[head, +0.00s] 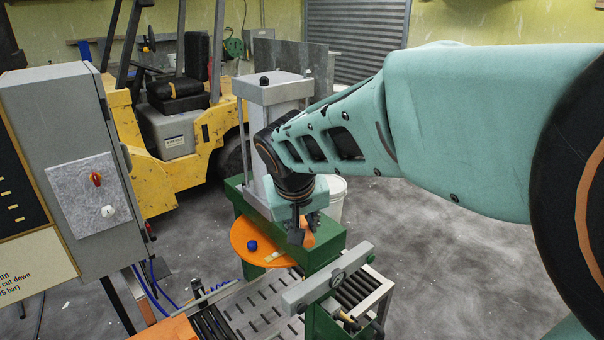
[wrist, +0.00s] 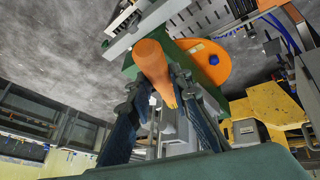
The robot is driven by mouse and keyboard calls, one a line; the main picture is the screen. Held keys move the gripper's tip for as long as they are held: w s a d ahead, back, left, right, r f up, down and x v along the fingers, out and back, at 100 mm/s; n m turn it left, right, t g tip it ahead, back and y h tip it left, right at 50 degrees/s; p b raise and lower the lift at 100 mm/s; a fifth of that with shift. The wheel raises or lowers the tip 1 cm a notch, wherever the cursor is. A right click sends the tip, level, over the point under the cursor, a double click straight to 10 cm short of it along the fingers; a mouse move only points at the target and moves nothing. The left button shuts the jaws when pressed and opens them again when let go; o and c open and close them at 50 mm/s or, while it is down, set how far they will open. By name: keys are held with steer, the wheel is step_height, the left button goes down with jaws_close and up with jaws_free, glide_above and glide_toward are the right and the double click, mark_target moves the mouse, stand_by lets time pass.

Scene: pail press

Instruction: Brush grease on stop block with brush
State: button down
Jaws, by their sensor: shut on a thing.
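My gripper (head: 298,232) is shut on a brush with an orange handle (head: 306,234), over the green body of the press. In the wrist view, the orange brush handle (wrist: 153,60) sits between the two dark fingers of my gripper (wrist: 160,92). Its thick end points up in that picture, and it narrows between the fingers. A light grey bar-shaped block (head: 326,279) with a round knob crosses the front of the green press frame, below and in front of my gripper. I cannot tell whether this is the stop block.
An orange round plate (head: 246,248) with a blue knob (head: 252,245) sits left of my gripper. A grey press column (head: 272,98) rises behind it. A roller conveyor (head: 262,306) runs in front. A control cabinet (head: 60,150) stands left, a yellow forklift (head: 165,165) behind.

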steer(key=shift+w+d+r, duration=0.2)
steer(key=shift+w+d, duration=0.25)
steer(key=shift+d, duration=0.2)
steer(key=shift+s+a+f+b, duration=0.1)
steer(key=shift+s+a+b, duration=0.2)
steer(key=shift+a, duration=0.1)
steer(key=shift+s+a, duration=0.2)
steer(key=shift+w+d, duration=0.5)
steer(key=shift+d, duration=0.1)
steer(key=shift+s+a+b, duration=0.4)
steer(key=shift+s+a, duration=0.05)
steer(key=shift+a, duration=0.25)
steer(key=shift+w+d+r, duration=0.2)
steer(key=shift+w+d, duration=0.3)
steer(key=shift+d, duration=0.15)
steer(key=s+d, duration=0.3)
steer(key=s, duration=0.2)
steer(key=shift+d, duration=0.35)
